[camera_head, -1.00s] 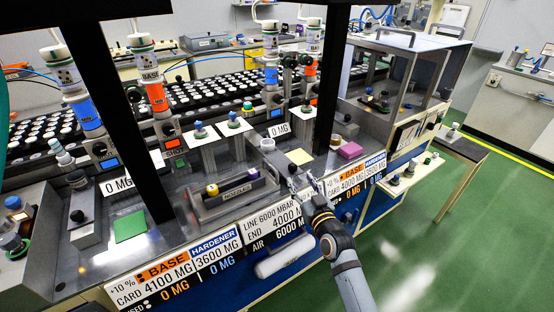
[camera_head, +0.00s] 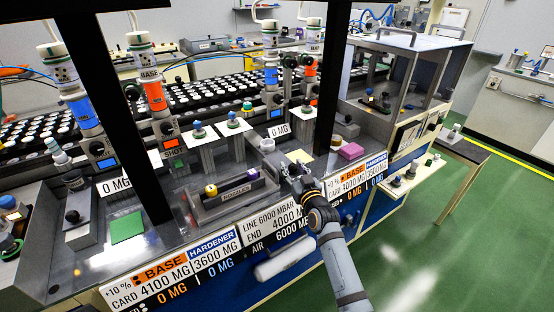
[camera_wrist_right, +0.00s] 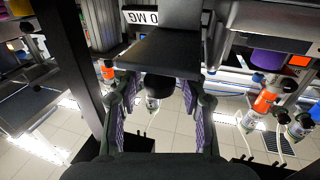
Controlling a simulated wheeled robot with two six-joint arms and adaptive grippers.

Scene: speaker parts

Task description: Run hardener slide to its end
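My right gripper (camera_head: 292,168) reaches over the front edge of the bench, close to a cream square pad (camera_head: 299,156). In the right wrist view, its two fingers (camera_wrist_right: 159,118) are apart. A round black knob (camera_wrist_right: 159,86) shows between them under a dark flat plate (camera_wrist_right: 155,52); I cannot tell whether they touch it. Blue hardener-coloured cartridges stand at the left station (camera_head: 83,113) and the right station (camera_head: 271,72), beside orange base ones (camera_head: 154,96). I cannot tell for sure which part is the hardener slide. My left gripper is out of view.
A tray marked nozzles (camera_head: 236,196) lies left of my right gripper. A dark upright post (camera_head: 322,90) stands behind. Label plates (camera_head: 190,268) line the front edge.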

